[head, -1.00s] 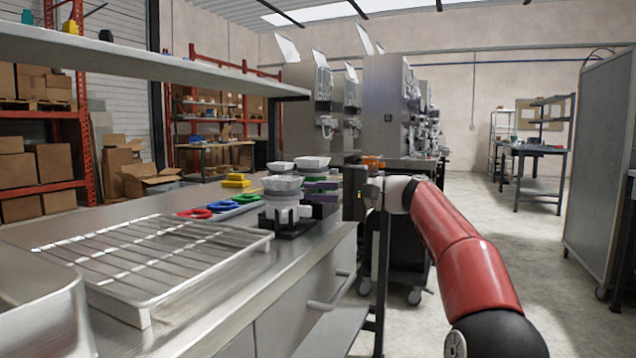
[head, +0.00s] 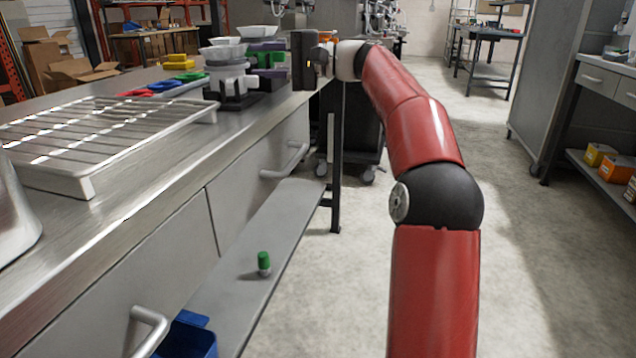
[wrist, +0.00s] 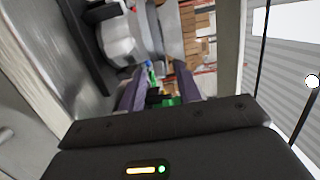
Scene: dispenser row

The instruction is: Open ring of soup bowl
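Several pale bowls stand on the counter in the head view; I cannot tell which is the soup bowl. The nearest, a grey-white bowl (head: 226,53), sits above a white holder (head: 228,75) on a black base (head: 238,97). I cannot make out an opened or closed ring on it. My gripper (head: 264,73) is at the counter's right edge, just right of this holder, with fingers pointing left. In the wrist view my gripper (wrist: 160,80) has two purple fingers apart with a gap between them. A pale rounded body (wrist: 120,40) shows left of the fingers there.
A wire rack tray (head: 85,185) fills the near counter (head: 130,218). Below, a shelf holds a green-capped bottle (head: 264,263) and a blue bin (head: 190,338).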

